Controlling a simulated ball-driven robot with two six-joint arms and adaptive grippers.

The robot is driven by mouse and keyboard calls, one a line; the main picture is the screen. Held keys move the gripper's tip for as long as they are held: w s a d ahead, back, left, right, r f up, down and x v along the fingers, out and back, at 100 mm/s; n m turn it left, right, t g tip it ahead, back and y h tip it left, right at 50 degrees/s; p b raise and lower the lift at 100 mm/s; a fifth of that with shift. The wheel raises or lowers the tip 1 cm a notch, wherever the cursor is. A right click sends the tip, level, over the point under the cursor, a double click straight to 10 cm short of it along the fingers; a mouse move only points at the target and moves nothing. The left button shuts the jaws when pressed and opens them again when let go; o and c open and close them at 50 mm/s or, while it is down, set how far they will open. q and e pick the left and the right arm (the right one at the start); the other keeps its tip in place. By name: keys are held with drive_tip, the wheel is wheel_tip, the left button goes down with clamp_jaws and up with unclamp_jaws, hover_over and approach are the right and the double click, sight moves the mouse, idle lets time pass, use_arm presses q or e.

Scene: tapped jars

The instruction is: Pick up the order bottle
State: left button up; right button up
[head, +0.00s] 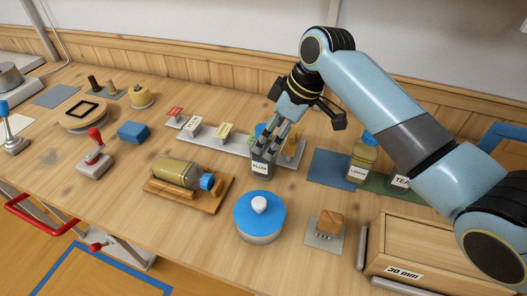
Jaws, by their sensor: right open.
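An olive bottle (176,172) with a blue cap (208,182) lies on its side on a wooden board (160,190), left of centre; it is the only bottle lying down. My right gripper (270,138) is well to its right, pointing down, with its fingers open just above and behind a dark jar labelled PLUM (261,168). Whether the fingers touch that jar is hard to tell, as they overlap it in view. My left gripper is not in view.
A blue-topped round pot (259,216) stands in front of the PLUM jar. A wooden block (330,222) sits on a grey plate at right. A jar labelled LEMON (361,165) stands behind. A red-knobbed lever (95,155) and blue block (133,132) are left of the bottle.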

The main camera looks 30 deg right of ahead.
drive_tip(key=x, duration=0.5)
drive_tip(key=shift+w+d+f, duration=0.1)
drive_tip(key=shift+f, duration=0.05)
drive_tip(key=shift+w+f, duration=0.15)
drive_tip(key=shift+f, duration=0.15)
drive_tip(key=shift+c, duration=0.5)
drive_tip(key=c, duration=1.4)
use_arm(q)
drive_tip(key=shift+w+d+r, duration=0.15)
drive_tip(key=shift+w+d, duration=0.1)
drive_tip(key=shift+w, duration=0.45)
use_arm(e)
clamp_jaws()
drive_tip(key=shift+r, duration=0.15)
